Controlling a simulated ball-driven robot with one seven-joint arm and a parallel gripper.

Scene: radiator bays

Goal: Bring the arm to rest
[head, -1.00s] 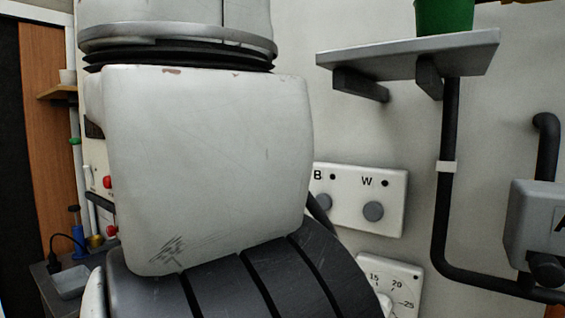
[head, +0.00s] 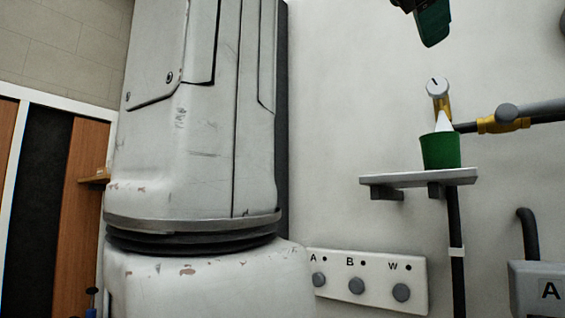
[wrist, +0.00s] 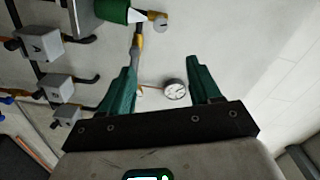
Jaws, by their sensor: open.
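My gripper (wrist: 160,90) shows in the wrist view with its two green fingers spread well apart and nothing between them. Behind the gap is the pale wall with a round dial (wrist: 175,90). In the head view, part of my gripper (head: 433,26) hangs in at the top edge, above the small gauge (head: 438,86) and clear of the shelf (head: 418,177). Most of the gripper is out of that picture. My large white arm links fill the left half of the head view and hide the wall behind them.
A green pot (head: 440,151) with a white cone stands on the shelf. A brass-fitted pipe (head: 503,124) runs right from there. Below are a panel of knobs (head: 368,281) and a grey box marked A (head: 538,290). Several grey boxes (wrist: 38,48) line the wrist view's left side.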

